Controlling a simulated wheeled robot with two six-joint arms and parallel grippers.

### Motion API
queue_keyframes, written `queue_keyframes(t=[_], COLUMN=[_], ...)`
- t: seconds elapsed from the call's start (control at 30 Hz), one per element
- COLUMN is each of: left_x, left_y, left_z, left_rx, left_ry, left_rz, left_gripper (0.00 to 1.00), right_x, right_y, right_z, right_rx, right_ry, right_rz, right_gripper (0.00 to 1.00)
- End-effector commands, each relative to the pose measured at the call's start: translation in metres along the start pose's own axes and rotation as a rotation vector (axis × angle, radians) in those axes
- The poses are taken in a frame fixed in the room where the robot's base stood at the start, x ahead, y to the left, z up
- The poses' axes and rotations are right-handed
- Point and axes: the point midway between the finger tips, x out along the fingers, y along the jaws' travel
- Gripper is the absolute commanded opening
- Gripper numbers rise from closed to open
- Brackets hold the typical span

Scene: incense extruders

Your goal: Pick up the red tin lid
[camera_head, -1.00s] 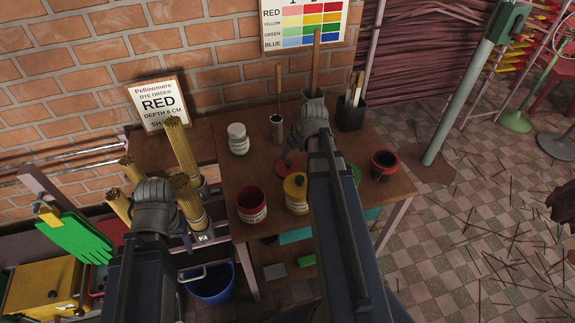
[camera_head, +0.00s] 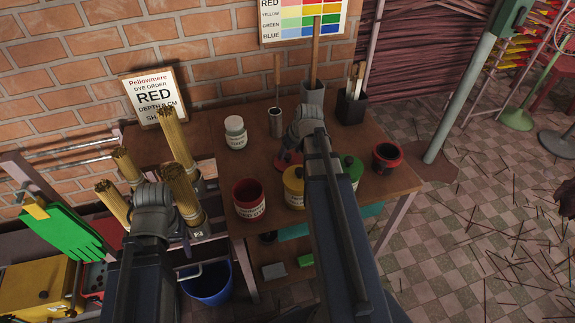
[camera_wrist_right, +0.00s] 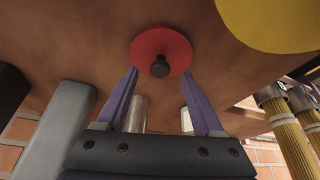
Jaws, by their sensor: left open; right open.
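The red tin lid (camera_head: 284,161) lies flat on the brown table, mostly hidden behind my right gripper in the head view. In the right wrist view the round red lid (camera_wrist_right: 160,45) shows whole, with a dark knob (camera_wrist_right: 160,67) at its middle. My right gripper (camera_wrist_right: 160,72) is open and empty, its two purple-grey fingers pointing at the lid, one to each side of the knob. The open red dye tin (camera_head: 249,212) stands left of the lid. My left gripper (camera_head: 154,200) is near the incense bundles at the left; its fingertips are hidden.
A yellow lidded tin (camera_head: 293,197) and a green lidded tin (camera_head: 357,172) stand close to my right arm. A dark pot with a red rim (camera_head: 387,154) is at the table's right. A white jar (camera_head: 235,132) and metal cup (camera_head: 276,122) stand behind. Incense bundles (camera_head: 177,140) stand at left.

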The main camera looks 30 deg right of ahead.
Motion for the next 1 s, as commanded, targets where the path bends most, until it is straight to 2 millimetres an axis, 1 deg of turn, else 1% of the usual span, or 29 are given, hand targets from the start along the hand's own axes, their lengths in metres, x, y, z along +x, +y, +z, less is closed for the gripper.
queue_keyframes(t=[0.03,0.13,0.23,0.43,0.47,1.0], left_x=[0.014,0.024,0.026,0.024,0.024,0.024], left_y=[0.001,0.002,0.003,0.002,0.002,0.002], left_z=[-0.001,-0.001,-0.002,-0.001,-0.001,-0.001], left_rx=[0.000,0.000,0.000,0.000,0.000,0.000], left_ry=[0.000,0.000,0.000,0.000,0.000,0.000], left_rz=[0.000,0.000,0.000,0.000,0.000,0.000], left_gripper=[0.63,0.63,0.63,0.63,0.63,0.63], right_x=[0.014,0.025,0.028,0.026,0.026,0.026], right_y=[-0.001,0.000,0.000,-0.001,-0.001,-0.001], right_z=[0.004,0.002,0.001,0.001,0.001,0.001], right_rx=[0.000,0.000,0.001,0.001,0.001,0.001], right_ry=[0.000,0.000,0.000,0.000,0.000,0.000], right_rz=[0.000,0.000,0.000,0.000,0.000,0.000], right_gripper=[0.69,0.69,0.69,0.69,0.67,0.06])
